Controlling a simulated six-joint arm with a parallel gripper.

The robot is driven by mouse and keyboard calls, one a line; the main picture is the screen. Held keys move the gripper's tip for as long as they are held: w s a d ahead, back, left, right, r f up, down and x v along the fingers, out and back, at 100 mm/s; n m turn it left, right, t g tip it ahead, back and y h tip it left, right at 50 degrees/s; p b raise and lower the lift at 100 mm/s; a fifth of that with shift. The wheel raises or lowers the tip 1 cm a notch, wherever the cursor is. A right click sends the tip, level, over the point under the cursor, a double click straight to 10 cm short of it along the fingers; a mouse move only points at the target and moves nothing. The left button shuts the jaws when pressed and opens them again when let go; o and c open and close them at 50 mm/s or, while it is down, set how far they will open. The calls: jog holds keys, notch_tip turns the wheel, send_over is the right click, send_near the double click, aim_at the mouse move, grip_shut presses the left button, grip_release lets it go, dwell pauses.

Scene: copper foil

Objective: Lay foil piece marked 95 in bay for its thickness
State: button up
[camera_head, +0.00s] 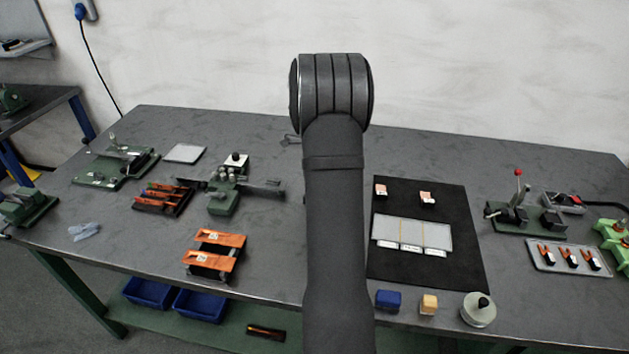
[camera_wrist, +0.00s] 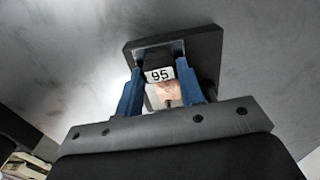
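The foil piece marked 95 (camera_wrist: 167,92) is copper-coloured with a white label. It sits between the two blue fingers of my gripper (camera_wrist: 160,65) in the wrist view, filling the gap, and the fingers look closed on its sides. In the head view my arm hides most of the gripper and this foil. A pale strip with several bays (camera_head: 412,236) lies on a black mat (camera_head: 450,270) right of my arm. Its bay labels are too small to read. Two other foil pieces, one at left (camera_head: 381,191) and one at right (camera_head: 428,198), lie behind the strip.
A dark block (camera_wrist: 207,50) is just beyond the fingertips. Blue (camera_head: 388,300) and yellow (camera_head: 429,304) blocks and a round weight (camera_head: 478,309) stand at the front edge. A lever device (camera_head: 525,215) stands right of the mat. An orange rack (camera_head: 214,255) is at left.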

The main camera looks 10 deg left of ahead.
jog(key=c, duration=0.5)
jog(key=shift+r, duration=0.1)
jog(key=shift+s+a, duration=0.15)
jog(key=shift+a, duration=2.55)
notch_tip(320, 180, up, 7)
dwell(1.0)
